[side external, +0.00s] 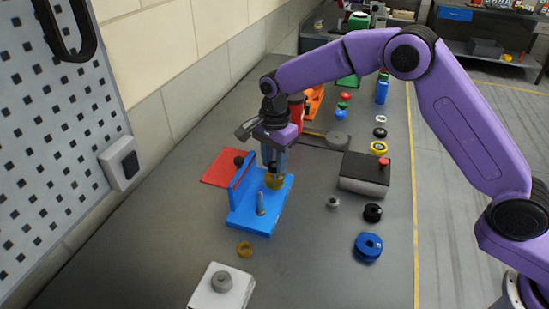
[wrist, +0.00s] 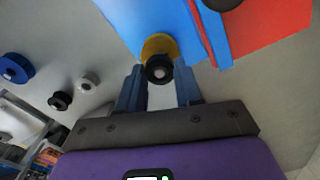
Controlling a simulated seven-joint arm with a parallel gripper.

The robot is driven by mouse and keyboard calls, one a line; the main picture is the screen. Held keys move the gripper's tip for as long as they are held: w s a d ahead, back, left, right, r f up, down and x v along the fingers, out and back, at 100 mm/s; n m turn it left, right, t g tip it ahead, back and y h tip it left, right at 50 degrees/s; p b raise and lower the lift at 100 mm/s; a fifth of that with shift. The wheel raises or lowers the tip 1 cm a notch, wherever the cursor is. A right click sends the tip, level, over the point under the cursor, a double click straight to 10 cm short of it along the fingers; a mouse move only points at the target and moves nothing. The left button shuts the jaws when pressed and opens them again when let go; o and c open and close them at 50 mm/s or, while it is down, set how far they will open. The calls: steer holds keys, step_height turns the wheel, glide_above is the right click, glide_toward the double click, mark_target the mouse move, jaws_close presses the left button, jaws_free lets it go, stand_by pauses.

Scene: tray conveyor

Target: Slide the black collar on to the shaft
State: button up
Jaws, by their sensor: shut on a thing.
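My gripper (side external: 273,157) points down over the blue fixture (side external: 245,219). In the wrist view my gripper (wrist: 159,86) has the black collar (wrist: 159,69) between its fingertips. A pale round end, probably the shaft, shows in the collar's hole. A yellow collar (wrist: 158,43) lies just beyond the black one; in the side view this yellow collar (side external: 275,182) sits low on the fixture, below my fingers. The fingers largely hide the black collar and shaft there, so I cannot tell how far the collar is on. A separate grey post (side external: 261,204) stands bare on the fixture.
A blue upright wall (side external: 242,177) stands close left of my fingers, beside a red mat (side external: 222,167). A blue spool (side external: 368,247), another black ring (side external: 373,212), a grey ring (side external: 333,203) and a grey box (side external: 364,174) stand to the right. A brown ring (side external: 244,249) lies in front.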

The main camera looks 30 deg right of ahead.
steer(key=o, duration=1.1)
steer(key=shift+o, duration=0.2)
steer(key=shift+r, duration=0.15)
step_height(320, 180, up, 17)
steer(key=shift+s+r, duration=0.1)
steer(key=s+d+f+n, duration=0.1)
steer(key=s+d+n, duration=0.2)
steer(key=s+n, duration=0.5)
steer(key=s+d+f+n, duration=0.1)
steer(key=s+d+n, duration=0.3)
steer(key=s, duration=0.6)
steer(key=s+d+f+n, duration=0.3)
steer(key=s+d+n, duration=0.3)
steer(key=s, duration=0.4)
steer(key=s+d+f+n, duration=0.3)
steer(key=s+d+n, duration=0.4)
steer(key=s, duration=0.3)
steer(key=shift+d+f+n, duration=0.3)
steer(key=shift+d+f, duration=0.1)
